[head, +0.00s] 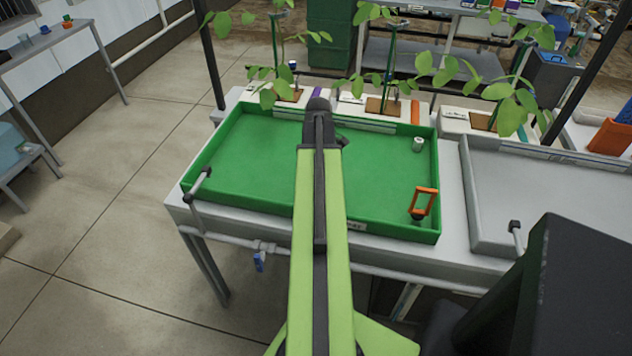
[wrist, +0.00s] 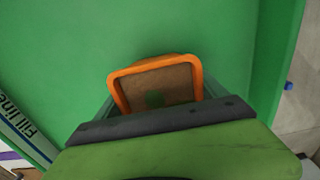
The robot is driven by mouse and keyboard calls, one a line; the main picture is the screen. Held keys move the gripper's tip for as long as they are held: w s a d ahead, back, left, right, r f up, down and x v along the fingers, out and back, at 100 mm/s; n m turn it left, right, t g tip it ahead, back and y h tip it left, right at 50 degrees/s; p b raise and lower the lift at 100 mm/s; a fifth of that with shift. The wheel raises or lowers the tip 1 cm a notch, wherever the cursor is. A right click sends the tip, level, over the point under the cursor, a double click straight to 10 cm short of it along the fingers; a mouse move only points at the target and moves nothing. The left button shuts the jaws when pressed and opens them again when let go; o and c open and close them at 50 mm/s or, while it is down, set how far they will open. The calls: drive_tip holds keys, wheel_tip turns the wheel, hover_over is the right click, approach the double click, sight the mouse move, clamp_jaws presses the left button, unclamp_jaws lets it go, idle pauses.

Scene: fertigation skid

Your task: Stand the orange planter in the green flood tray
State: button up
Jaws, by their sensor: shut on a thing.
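The orange planter (wrist: 156,67) shows in the wrist view as a squarish orange rim around brown fill with a small green patch. My gripper (wrist: 160,98) is shut on it; the dark jaws lie along its sides and hide its lower part. Green tray floor (wrist: 60,50) lies behind it; whether the planter touches the floor cannot be told. In the head view the green flood tray (head: 250,180) sits on a pale bench. My arm reaches over it, with my gripper (head: 319,110) near its back edge. The planter is hidden behind the arm there.
An orange-framed item with a dark base (head: 424,203) and a small white cylinder (head: 418,144) stand in the tray's right part. Leafy plants in pale troughs (head: 455,120) line the back. A grey tray (head: 560,190) lies right. The tray's left part is clear.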

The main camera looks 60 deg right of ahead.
drive_tip(key=o, duration=1.5)
drive_tip(key=shift+f, duration=0.1)
wheel_tip(320, 180, up, 13)
drive_tip(key=p, duration=1.2)
drive_tip(key=shift+f+p, duration=0.2)
drive_tip(key=shift+p, duration=0.1)
drive_tip(key=shift+f, duration=0.1)
